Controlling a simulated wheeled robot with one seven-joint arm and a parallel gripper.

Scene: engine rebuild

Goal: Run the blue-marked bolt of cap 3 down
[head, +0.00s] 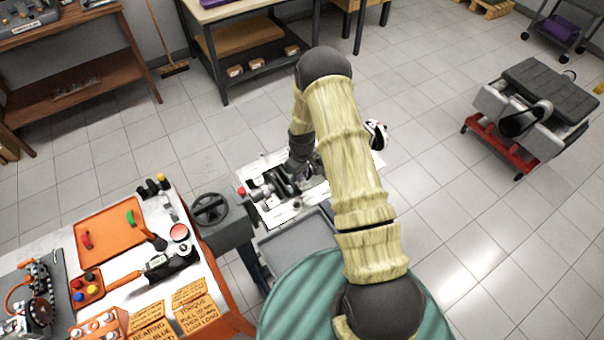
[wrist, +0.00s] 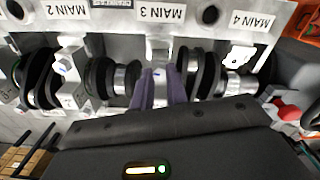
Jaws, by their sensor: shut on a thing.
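The engine block (head: 270,212) lies on a stand in the middle of the head view, partly hidden by my arm. In the wrist view its labels MAIN 2, MAIN 3 (wrist: 160,13) and MAIN 4 read upside down above the crankshaft (wrist: 122,78). My gripper (wrist: 160,80), with purple-grey fingers, is at the cap under the MAIN 3 label. A small blue mark shows at the fingertips. The fingers are closed on the blue-marked bolt, which they mostly hide. Cap 2 (wrist: 70,62) is a pale block left of the gripper. In the head view my gripper (head: 300,172) is over the block.
Black crank webs stand close on both sides of my fingers. A grey tray (head: 300,245) is below the block. A handwheel (head: 209,208) stands at its left. Open floor lies right.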

